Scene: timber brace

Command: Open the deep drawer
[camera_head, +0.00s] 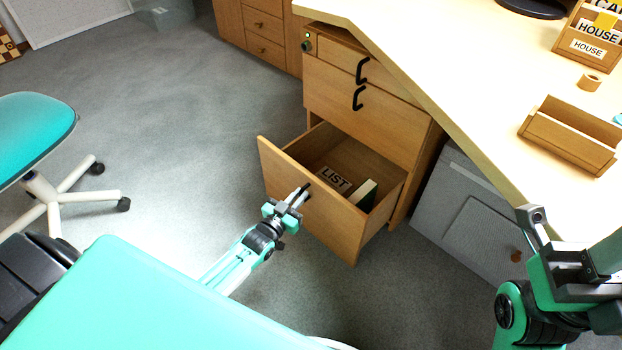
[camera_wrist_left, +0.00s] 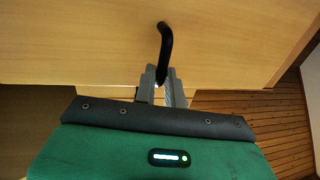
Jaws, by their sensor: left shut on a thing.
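The deep drawer (camera_head: 309,207) is the bottom one of the wooden cabinet under the desk, and it stands pulled well out in the head view. Inside it lie a box marked LIST (camera_head: 333,179) and a dark and pale item (camera_head: 363,194). My left gripper (camera_head: 301,194) is at the drawer front, shut on the black handle (camera_wrist_left: 165,40), which curves up from between the fingers in the left wrist view. My right gripper (camera_head: 538,226) is over the desk's front edge at the right; its fingertips are not clear.
Two closed drawers with black handles (camera_head: 359,97) are above. A grey cabinet (camera_head: 470,213) stands right of the drawer. The desk (camera_head: 450,60) overhangs. A teal chair (camera_head: 35,130) is at the left, with clear carpet between.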

